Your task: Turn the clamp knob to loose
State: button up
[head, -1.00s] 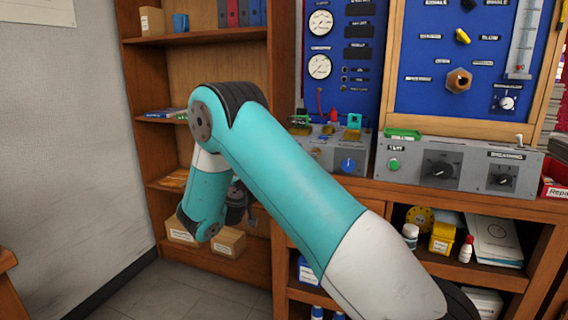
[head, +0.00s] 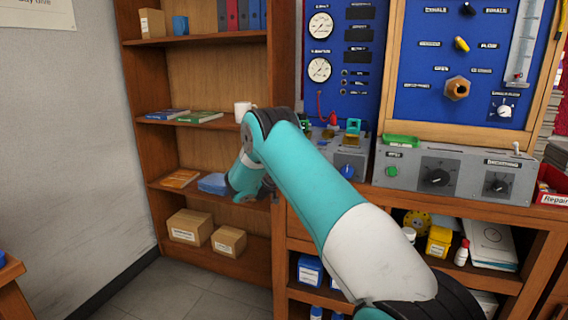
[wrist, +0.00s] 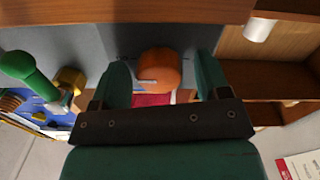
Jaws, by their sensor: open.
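An orange round knob (wrist: 158,66) with a pale pointer mark shows in the wrist view; it looks like the clamp knob. It sits between the two fingers of my gripper (wrist: 161,76), which stand open on either side with a gap around it. I cannot tell how deep the knob lies between the fingers. A red patch (wrist: 152,99) shows just below the knob. No lettering for loose or tight is readable. In the head view my arm covers this knob, and my gripper is mostly hidden.
In the wrist view a green handle (wrist: 30,75) and a yellow part (wrist: 70,80) stand left of my gripper. In the head view a grey control box (head: 460,175) is right of my arm. A shelf with a white mug (head: 242,111) is behind it.

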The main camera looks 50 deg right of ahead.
jog(key=c, duration=0.9)
